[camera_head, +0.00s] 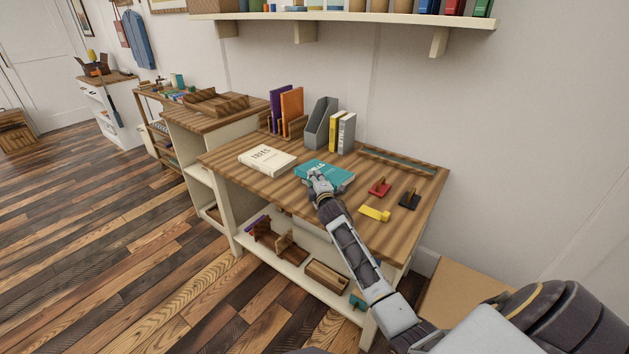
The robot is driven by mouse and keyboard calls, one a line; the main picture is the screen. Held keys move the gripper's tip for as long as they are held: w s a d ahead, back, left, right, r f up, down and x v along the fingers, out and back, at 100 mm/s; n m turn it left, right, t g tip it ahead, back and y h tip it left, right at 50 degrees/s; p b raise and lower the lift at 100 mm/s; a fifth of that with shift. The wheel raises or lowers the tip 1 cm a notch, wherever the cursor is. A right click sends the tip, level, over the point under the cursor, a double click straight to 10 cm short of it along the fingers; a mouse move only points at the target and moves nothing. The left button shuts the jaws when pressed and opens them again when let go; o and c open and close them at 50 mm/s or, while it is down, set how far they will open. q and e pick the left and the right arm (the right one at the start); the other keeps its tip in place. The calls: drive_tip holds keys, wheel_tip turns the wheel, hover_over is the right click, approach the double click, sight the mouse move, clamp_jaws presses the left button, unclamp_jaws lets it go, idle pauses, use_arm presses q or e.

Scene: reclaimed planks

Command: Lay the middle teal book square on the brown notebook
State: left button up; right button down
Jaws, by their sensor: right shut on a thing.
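The teal book (339,176) lies flat or nearly flat at the middle of the wooden table, its cover facing up with pale lettering. My right gripper (316,176) is at its near left edge and is shut on it; the fingers hide part of that edge. I cannot tell whether the book touches the tabletop. I cannot make out a brown notebook; the book or my arm may cover it. My left gripper is not in view.
A cream book (267,159) lies left of the teal book. A grey file holder (320,124) and upright books (291,106) stand behind. Red (380,188), black (410,198) and yellow (375,214) small objects lie to the right. A wall shelf (345,17) hangs above.

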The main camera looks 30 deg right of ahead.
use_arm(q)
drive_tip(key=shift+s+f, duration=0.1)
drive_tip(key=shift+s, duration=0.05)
